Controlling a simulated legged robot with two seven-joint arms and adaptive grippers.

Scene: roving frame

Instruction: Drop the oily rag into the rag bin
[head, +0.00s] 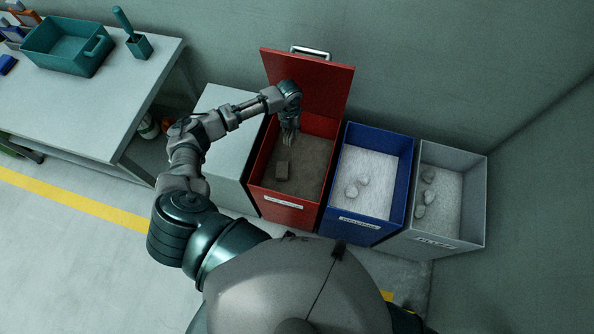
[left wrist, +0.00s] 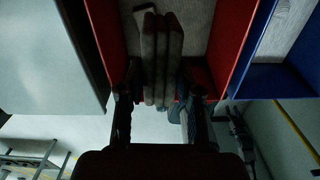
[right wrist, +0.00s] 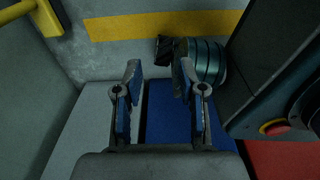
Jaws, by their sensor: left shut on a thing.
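The red bin (head: 285,212) stands against the back wall with its lid (head: 315,85) raised; its front label is too small to read. My left gripper (head: 289,135) reaches over the bin's opening, pointing down. In the left wrist view (left wrist: 160,105) it is shut on a folded, grey-brown striped cloth, the oily rag (left wrist: 161,50), with red bin walls around it. My right gripper (right wrist: 157,85) is open and empty.
A blue bin (head: 362,228) and a grey bin (head: 448,240), each with pale lumps inside, stand right of the red bin. A grey cabinet (head: 222,105) adjoins its left side. A workbench (head: 95,110) at left carries a teal tray (head: 68,45). A yellow line (head: 75,200) crosses the floor.

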